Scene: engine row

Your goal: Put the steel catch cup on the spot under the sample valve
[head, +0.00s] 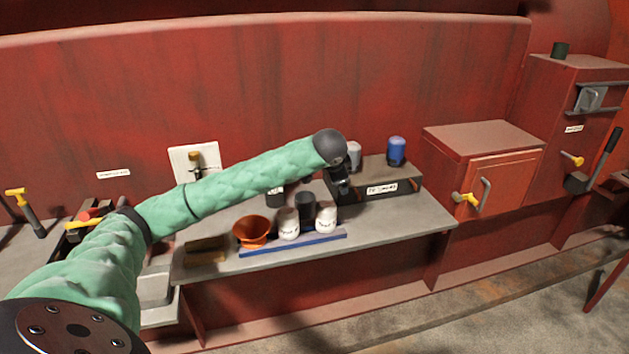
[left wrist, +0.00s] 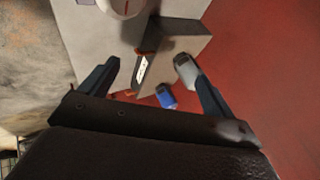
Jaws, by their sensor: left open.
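A grey metallic cup (head: 354,151), which looks like the steel catch cup, stands at the left end of a dark labelled box (head: 404,177). In the left wrist view a grey cylinder (left wrist: 184,64), likely this cup, shows beside the tip of the right-hand finger. My left gripper (head: 342,184) is open and points down by the box's left end; its spread fingers show in the left wrist view (left wrist: 147,64). I see nothing held between them. A brass valve (head: 195,160) on a white plate, likely the sample valve, is on the red wall. My arm hides the area below it.
A blue capped container (head: 396,151) stands on the box. An orange funnel-like bowl (head: 251,231), white jars (head: 289,223) and a dark jar (head: 305,206) stand along the front of the grey bench (head: 400,227). A red cabinet (head: 482,150) is to the right.

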